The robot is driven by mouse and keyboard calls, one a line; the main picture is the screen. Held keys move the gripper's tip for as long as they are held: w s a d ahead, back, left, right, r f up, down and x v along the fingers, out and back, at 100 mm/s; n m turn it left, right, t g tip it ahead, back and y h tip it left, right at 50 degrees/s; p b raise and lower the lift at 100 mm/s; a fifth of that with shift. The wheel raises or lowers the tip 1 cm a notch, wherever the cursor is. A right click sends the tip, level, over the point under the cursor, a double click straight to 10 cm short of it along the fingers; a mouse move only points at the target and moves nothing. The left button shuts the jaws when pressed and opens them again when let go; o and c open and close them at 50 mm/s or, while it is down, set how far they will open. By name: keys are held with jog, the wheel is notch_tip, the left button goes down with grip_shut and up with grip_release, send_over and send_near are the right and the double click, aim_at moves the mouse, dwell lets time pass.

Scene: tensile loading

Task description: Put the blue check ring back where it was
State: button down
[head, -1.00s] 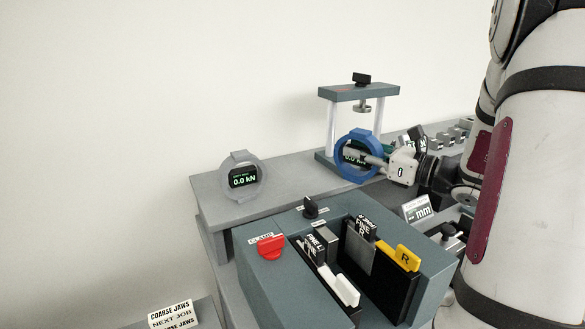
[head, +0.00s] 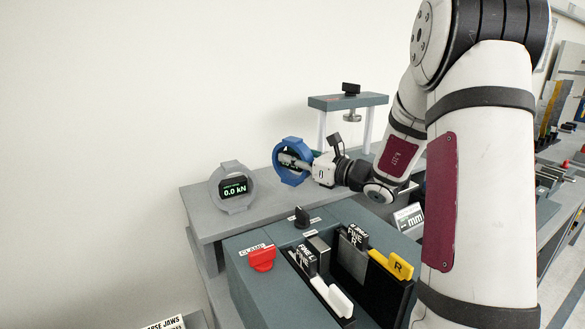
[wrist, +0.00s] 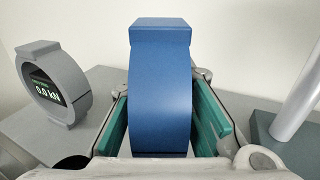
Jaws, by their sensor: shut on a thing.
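The blue check ring (head: 284,174) is upright in my gripper (head: 293,162), over the grey bench between the grey ring and the press frame. In the wrist view the blue ring (wrist: 160,90) fills the middle, with a green-lined finger on each side of it. My gripper is shut on it. I cannot tell whether the ring's bottom touches the bench. A grey ring (head: 232,205) with a "0.0 kN" display stands on the bench to the left; it also shows in the wrist view (wrist: 72,108).
The press frame (head: 347,101) stands behind and right of the ring. In front is a box with a red clamp knob (head: 262,258), black "FINE" jaws and a yellow "R" tab (head: 398,267). Bare bench (head: 202,196) shows around the grey ring.

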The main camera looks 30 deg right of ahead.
aim_at(293, 168)
jog(key=shift+f, duration=1.3)
jog(key=shift+f, duration=0.15)
jog(key=c, duration=1.4)
grip_release()
jog(key=shift+f, duration=0.1)
jog(key=shift+c, duration=0.2)
jog(key=shift+s+d+r, duration=0.1)
jog(key=shift+s+r, duration=0.1)
jog(key=v, duration=1.1)
jog(key=shift+s, duration=0.3)
jog(key=shift+d, duration=0.1)
